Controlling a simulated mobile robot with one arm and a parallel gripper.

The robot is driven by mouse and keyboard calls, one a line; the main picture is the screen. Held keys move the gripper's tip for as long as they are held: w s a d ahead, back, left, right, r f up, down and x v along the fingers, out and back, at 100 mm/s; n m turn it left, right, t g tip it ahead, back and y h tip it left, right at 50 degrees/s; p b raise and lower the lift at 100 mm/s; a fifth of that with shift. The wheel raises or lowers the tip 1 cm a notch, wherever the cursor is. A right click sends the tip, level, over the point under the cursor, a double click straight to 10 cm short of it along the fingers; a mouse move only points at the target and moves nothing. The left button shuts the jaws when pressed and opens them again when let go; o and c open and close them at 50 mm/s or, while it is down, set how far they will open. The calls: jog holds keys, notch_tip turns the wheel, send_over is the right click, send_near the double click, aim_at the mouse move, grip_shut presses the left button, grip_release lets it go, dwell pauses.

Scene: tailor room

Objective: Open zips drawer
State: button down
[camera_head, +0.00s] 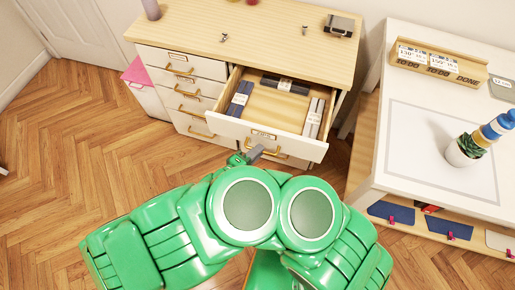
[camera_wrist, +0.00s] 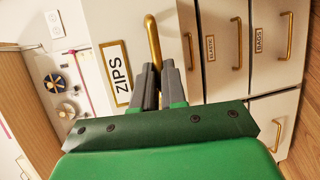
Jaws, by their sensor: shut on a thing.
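The zips drawer (camera_head: 235,125) is the top right drawer of the cabinet. It stands pulled well out, with dark and grey labelled packs along its inner sides and back. In the wrist view its white front carries a ZIPS label (camera_wrist: 116,73) beside a brass handle (camera_wrist: 152,38). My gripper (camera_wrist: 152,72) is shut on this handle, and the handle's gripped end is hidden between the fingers. In the head view my gripper (camera_head: 248,156) is at the left part of the drawer's handle, partly hidden by my green arm.
Other cabinet drawers (camera_head: 178,68) at the left are shut. The wooden cabinet top (camera_head: 260,35) holds small items. A white table (camera_head: 410,125) with a plant pot (camera_head: 463,152) stands close at the right. The wooden floor (camera_head: 90,140) at the left is clear.

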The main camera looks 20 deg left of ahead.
jog(key=shift+f, duration=0.1)
jog(key=c, duration=1.2)
grip_release()
jog(key=v, duration=0.7)
jog(key=shift+s, duration=0.4)
jog(key=shift+a+r, duration=0.1)
jog(key=shift+r, duration=0.1)
